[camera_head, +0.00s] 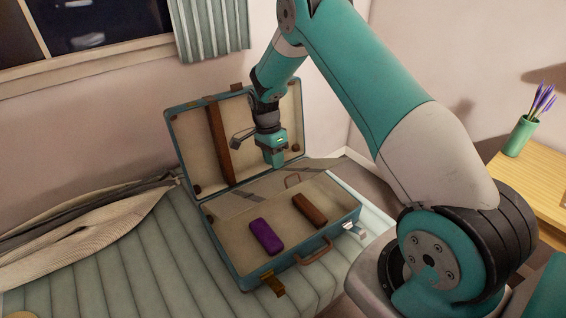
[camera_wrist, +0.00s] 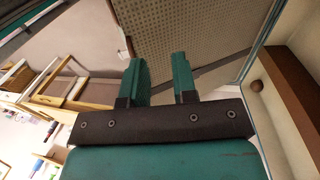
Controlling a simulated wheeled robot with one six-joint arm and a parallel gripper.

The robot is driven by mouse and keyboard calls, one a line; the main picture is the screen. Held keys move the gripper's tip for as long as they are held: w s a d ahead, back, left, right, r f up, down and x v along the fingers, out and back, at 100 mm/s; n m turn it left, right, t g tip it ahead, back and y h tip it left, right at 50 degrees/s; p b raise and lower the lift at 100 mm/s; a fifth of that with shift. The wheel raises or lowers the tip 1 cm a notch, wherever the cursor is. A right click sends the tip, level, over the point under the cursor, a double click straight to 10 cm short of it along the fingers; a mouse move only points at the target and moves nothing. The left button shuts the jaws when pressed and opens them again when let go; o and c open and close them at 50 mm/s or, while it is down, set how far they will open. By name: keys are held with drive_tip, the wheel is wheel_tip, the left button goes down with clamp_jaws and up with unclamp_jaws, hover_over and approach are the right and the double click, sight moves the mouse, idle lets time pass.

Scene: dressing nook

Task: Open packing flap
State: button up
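An open teal suitcase (camera_head: 238,254) lies on the bench, its beige-lined lid (camera_head: 257,112) raised. A perforated panel (camera_wrist: 190,25), likely the flap, fills the top of the wrist view. My gripper (camera_head: 275,161) points down in front of the lid, over the hinge side. Its fingers (camera_wrist: 163,82) stand apart with nothing visible between them. Contact with the flap cannot be told.
A purple case (camera_head: 266,236) and a brown case (camera_head: 309,209) lie in the suitcase base. A brown strap (camera_head: 219,143) crosses the lid. A striped cloth (camera_head: 85,230) lies left on the padded bench (camera_head: 160,260). A wooden table (camera_head: 530,185) with a green vase (camera_head: 520,137) stands right.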

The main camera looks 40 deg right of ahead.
drive_tip(key=shift+o, duration=0.3)
drive_tip(key=d, duration=0.1)
drive_tip(key=s+d, duration=0.1)
drive_tip(key=d, duration=0.1)
drive_tip(key=shift+s+d+r+m, duration=0.1)
drive_tip(key=shift+s+d+m, duration=0.1)
drive_tip(key=shift+s+m, duration=0.15)
drive_tip(key=b+v, duration=0.2)
drive_tip(key=v, duration=1.5)
drive_tip(key=shift+r, duration=0.25)
drive_tip(key=shift+d, duration=0.1)
